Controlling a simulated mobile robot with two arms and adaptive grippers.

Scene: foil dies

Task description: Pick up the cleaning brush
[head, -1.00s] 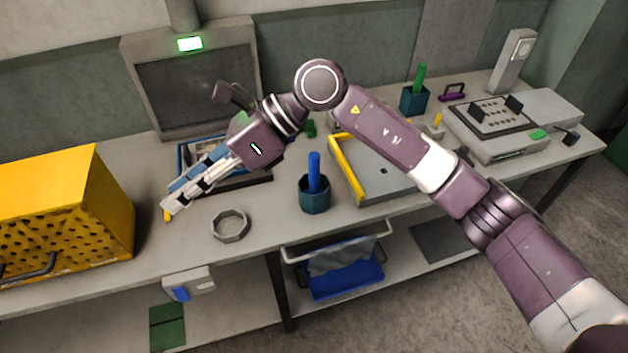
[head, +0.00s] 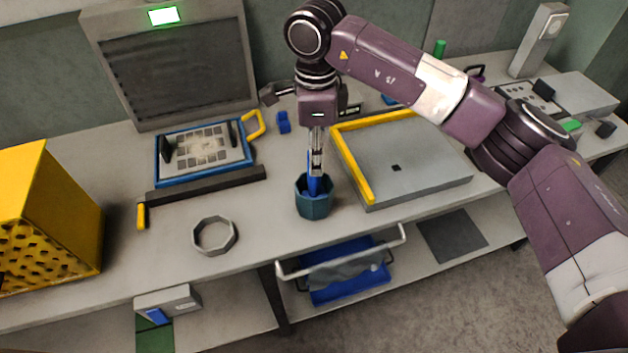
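A blue handle (head: 314,187), which I take to be the cleaning brush, stands upright in a teal faceted cup (head: 313,207) near the front edge of the bench. The cup hides its lower end. My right gripper (head: 316,172) points straight down over the cup, with its fingers at the upper part of the blue handle. The fingers are seen nearly edge-on and overlap the handle, so whether they are closed on it is unclear. My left gripper is not in view.
A grey tray with a yellow edge (head: 367,183) stands close right of the cup. A grey ring (head: 214,236) and a blue-framed fixture (head: 161,179) lie to the left. A yellow perforated box (head: 50,220) is at far left. A lower shelf holds a blue bin (head: 345,290).

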